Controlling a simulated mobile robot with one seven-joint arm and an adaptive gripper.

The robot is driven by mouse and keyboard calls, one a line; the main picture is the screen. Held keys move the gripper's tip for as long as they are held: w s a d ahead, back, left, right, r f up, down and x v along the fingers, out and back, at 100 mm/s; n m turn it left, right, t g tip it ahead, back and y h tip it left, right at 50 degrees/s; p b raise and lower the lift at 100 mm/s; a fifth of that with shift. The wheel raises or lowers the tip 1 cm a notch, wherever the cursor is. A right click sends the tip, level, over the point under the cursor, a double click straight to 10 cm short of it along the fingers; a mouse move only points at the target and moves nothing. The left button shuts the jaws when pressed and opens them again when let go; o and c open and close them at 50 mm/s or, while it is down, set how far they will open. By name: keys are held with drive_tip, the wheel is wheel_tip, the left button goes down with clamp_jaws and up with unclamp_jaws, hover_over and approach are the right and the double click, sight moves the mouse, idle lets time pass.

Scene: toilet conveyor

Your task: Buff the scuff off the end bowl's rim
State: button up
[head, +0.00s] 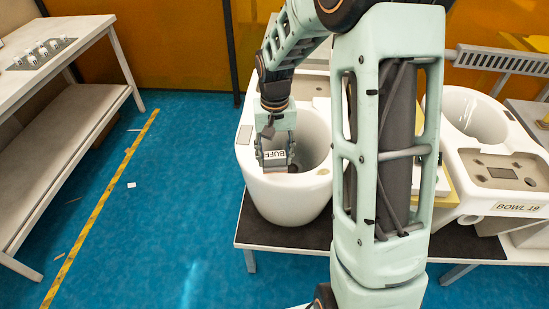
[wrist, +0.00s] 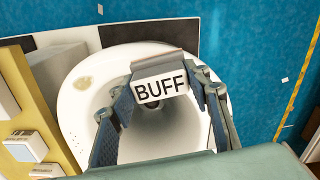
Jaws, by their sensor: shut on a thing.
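The white end bowl (head: 290,207) stands at the left end of the dark bench top. A tan scuff (wrist: 83,83) marks its rim in the wrist view, left of the held block; a faint tan mark (head: 323,172) shows on the rim's right side in the head view. My gripper (head: 274,146) is shut on a grey block with a white "BUFF" label (head: 274,155), also in the wrist view (wrist: 160,88). The block is over the bowl's opening near the front rim, apart from the scuff. I cannot tell whether it touches the rim.
Another bowl unit (head: 485,165) with a "BOWL 19" plate (head: 520,207) stands to the right, partly behind my arm. A white table (head: 62,45) stands far left; blue floor lies between.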

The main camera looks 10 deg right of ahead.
drive_tip(key=shift+r+p, duration=1.05)
drive_tip(key=shift+r, duration=0.75)
